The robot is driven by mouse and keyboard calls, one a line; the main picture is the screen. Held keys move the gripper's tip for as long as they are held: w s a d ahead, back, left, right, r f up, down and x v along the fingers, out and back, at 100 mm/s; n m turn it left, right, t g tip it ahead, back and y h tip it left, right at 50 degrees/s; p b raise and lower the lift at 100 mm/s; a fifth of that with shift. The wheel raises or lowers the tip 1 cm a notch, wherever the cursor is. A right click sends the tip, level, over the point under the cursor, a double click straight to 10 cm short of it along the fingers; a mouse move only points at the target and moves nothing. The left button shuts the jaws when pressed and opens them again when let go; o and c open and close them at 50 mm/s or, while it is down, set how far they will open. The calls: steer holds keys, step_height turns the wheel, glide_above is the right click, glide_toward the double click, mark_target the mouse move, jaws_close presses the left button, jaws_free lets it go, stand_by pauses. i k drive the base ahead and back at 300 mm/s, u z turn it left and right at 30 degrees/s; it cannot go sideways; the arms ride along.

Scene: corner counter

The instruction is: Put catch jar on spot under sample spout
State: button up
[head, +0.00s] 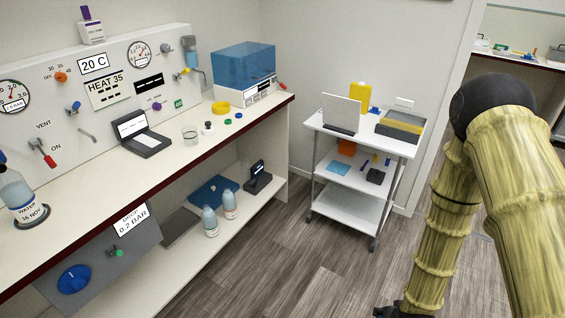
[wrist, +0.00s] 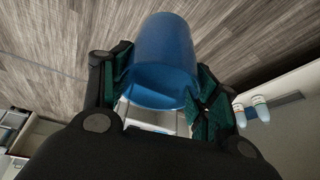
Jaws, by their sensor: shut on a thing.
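My gripper (wrist: 160,92) is shut on a blue, round, cup-like vessel (wrist: 166,50) in the wrist view. The vessel's wall is between the two fingers, over the wood floor. I cannot tell whether this is the catch jar. In the head view only a dark bit of my gripper shows at the bottom edge, and the vessel is out of frame. A thin bent spout (head: 200,74) sticks out at the right end of the panel (head: 112,92), beside a blue cylinder. A small clear jar (head: 190,133) stands on the counter in front of the panel. No marked spot is clear to me.
The counter (head: 90,180) also holds a black device (head: 142,133), a yellow ring (head: 220,107), a blue-lidded box (head: 243,72) and a water bottle (head: 20,195). Bottles (head: 210,222) stand on the lower shelf. A white cart (head: 355,140) stands right; floor between is clear.

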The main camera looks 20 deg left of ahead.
mark_target(107, 168)
steer(key=k, duration=0.85)
steer(key=u, duration=1.7)
steer(key=i, duration=0.6)
